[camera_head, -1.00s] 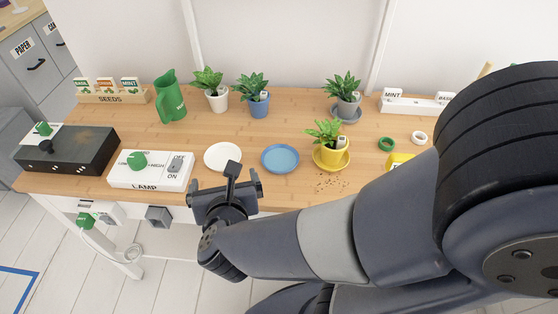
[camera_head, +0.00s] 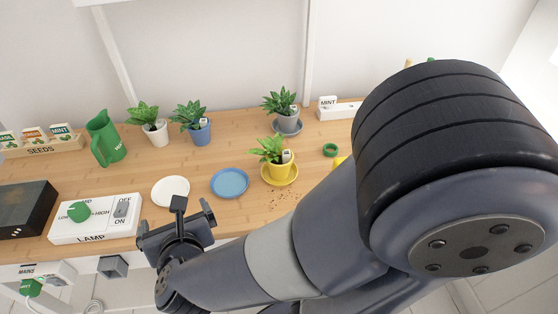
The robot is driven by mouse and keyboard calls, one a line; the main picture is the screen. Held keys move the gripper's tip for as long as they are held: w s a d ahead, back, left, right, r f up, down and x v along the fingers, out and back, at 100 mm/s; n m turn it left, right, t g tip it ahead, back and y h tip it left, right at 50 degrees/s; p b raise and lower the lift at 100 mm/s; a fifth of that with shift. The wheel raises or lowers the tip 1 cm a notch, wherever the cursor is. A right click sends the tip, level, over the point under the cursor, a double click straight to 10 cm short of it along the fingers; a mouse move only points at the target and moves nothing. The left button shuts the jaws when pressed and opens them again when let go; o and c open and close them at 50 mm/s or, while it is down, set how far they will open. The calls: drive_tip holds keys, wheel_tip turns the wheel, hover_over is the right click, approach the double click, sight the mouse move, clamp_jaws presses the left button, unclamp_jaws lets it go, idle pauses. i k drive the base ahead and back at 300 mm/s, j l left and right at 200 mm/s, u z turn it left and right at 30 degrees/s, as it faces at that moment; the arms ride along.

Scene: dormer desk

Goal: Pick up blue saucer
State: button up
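The blue saucer (camera_head: 230,183) lies flat and empty on the wooden desk, right of a white saucer (camera_head: 170,190) and left of the yellow saucer (camera_head: 280,174) under a yellow pot. My gripper (camera_head: 178,220) is at the desk's front edge, below the white saucer in the picture and to the lower left of the blue saucer. It is apart from the blue saucer.
A lamp control box (camera_head: 95,218) stands left of my gripper. Potted plants (camera_head: 193,124) stand behind the saucers, with a green jug (camera_head: 105,138) at left. Loose soil (camera_head: 278,194) lies before the yellow pot (camera_head: 273,158).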

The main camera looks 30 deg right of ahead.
sight(229, 183)
drive_tip(key=k+z, duration=0.15)
drive_tip(key=z, duration=0.2)
drive_tip(key=k+z, duration=0.15)
drive_tip(key=z, duration=0.25)
drive_tip(key=k+z, duration=0.1)
drive_tip(key=z, duration=0.25)
